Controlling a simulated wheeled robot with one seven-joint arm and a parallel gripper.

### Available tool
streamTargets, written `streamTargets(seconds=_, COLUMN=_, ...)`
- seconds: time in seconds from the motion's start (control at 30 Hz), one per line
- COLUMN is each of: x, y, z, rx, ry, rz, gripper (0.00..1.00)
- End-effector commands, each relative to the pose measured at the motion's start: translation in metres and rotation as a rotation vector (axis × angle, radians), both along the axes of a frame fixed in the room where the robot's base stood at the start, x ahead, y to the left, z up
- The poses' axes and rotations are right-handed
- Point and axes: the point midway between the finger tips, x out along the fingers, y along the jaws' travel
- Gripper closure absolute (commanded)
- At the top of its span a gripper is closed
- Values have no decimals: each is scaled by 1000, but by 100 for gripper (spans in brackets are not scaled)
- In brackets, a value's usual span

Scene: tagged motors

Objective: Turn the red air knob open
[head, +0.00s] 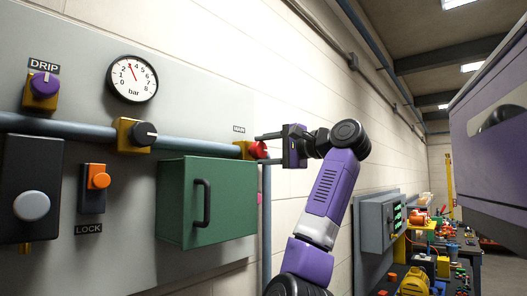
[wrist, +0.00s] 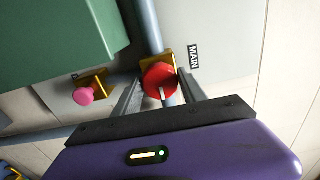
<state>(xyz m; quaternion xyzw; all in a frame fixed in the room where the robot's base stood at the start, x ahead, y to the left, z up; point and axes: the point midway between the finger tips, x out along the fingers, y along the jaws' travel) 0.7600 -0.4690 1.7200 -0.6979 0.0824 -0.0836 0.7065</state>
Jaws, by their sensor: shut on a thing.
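The red knob (head: 258,149) sits on a yellow valve body (head: 242,149) at the right end of the pipe on the wall panel. A MAIN label (head: 239,128) is above it. In the wrist view the red knob (wrist: 158,78) shows a pale line on its face, pointing toward my gripper's body. My gripper (head: 263,150) reaches in from the right, with one finger above and one below the knob. In the wrist view my gripper (wrist: 160,76) has its fingers on either side of the knob, shut on it. The fingertip contacts are partly hidden.
A green box (head: 228,205) with a black handle juts out just below left of the knob. A gauge (head: 132,79), a black knob (head: 143,134) and a purple DRIP knob (head: 44,85) are farther left.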

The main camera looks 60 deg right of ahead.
Motion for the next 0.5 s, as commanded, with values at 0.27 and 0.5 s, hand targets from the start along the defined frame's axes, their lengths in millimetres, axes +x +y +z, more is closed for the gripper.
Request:
streamTargets(seconds=0.27, x=-1, y=-2, z=-2, rx=8, ry=1, rz=-3, gripper=92)
streamTargets(seconds=0.5, x=-1, y=-1, z=-1, rx=5, ry=1, rz=-2, gripper=29)
